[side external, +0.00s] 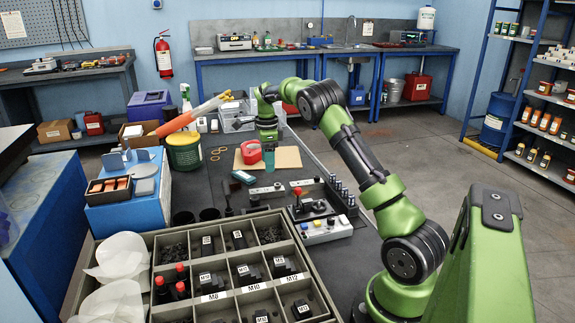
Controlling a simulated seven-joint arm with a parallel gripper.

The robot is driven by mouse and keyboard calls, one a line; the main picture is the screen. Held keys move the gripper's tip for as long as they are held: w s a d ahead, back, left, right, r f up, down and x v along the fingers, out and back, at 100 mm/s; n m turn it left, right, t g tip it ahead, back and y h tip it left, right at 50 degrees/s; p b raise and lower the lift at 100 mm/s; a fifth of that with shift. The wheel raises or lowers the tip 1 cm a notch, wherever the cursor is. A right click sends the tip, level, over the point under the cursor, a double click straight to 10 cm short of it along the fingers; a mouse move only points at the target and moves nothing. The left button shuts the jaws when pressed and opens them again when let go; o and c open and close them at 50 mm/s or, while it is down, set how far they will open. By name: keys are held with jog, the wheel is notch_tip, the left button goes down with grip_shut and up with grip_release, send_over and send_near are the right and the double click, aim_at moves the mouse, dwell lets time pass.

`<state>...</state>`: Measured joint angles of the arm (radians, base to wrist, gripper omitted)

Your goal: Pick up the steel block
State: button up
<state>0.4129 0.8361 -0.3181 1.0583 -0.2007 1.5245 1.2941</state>
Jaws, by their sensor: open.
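I cannot make out the steel block with certainty; several small dark and grey parts are too small to tell apart.
A divided parts tray (222,296) fills the near side. A green tub (184,152) and a blue box (125,215) with grey items stand at left. A control panel with knobs (326,229) sits near my arm's base. Some dark bench surface is clear in the middle.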

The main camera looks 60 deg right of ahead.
aim_at(268, 190)
notch_tip(268, 190, down, 10)
jog(key=shift+w+f, duration=0.1)
jog(key=shift+f, duration=0.05)
grip_shut()
dwell(0.6)
